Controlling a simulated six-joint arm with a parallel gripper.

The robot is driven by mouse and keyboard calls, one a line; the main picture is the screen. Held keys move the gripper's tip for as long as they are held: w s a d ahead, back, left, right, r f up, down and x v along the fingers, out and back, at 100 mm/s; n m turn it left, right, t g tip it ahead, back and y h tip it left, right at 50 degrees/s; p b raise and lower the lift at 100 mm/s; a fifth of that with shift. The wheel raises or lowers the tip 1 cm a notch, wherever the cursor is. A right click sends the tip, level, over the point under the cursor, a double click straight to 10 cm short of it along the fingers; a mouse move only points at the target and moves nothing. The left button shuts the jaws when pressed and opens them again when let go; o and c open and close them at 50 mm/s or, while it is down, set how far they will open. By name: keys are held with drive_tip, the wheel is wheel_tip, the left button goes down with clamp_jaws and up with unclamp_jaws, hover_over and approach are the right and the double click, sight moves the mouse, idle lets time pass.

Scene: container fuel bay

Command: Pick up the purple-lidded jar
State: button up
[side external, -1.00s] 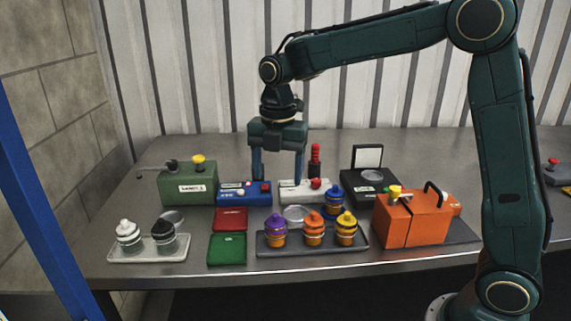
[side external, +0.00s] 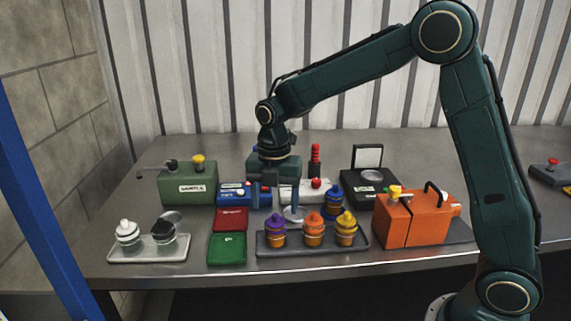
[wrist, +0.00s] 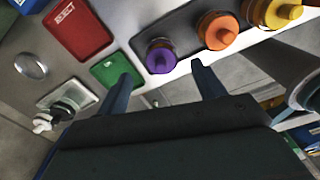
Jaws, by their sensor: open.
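The purple-lidded jar (side external: 275,230) stands upright at the left end of a dark tray (side external: 318,250), next to an orange-lidded jar (side external: 314,229) and a yellow-lidded jar (side external: 346,229). My gripper (side external: 274,205) is open and empty, pointing down above and a little behind the purple-lidded jar. In the wrist view the purple lid (wrist: 160,57) appears between and just beyond the two fingertips (wrist: 162,72). I see no contact with the jar. The jar's lower body is mostly hidden under its lid in the wrist view.
Left of the tray lie a green box (side external: 227,248) and a red box (side external: 231,219). A light tray (side external: 148,254) holds white- and black-lidded jars. A blue-lidded jar (side external: 334,199) stands behind. An orange case (side external: 412,220) stands to the right.

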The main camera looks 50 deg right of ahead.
sight(275, 214)
drive_tip(key=shift+f, duration=0.7)
drive_tip(key=shift+s+a+f, duration=0.1)
drive_tip(key=shift+s+f, duration=0.05)
drive_tip(key=shift+f, duration=2.45)
drive_tip(key=c, duration=1.1)
drive_tip(key=shift+r, duration=0.1)
wheel_tip(275, 214, up, 20)
drive_tip(key=shift+f, duration=0.1)
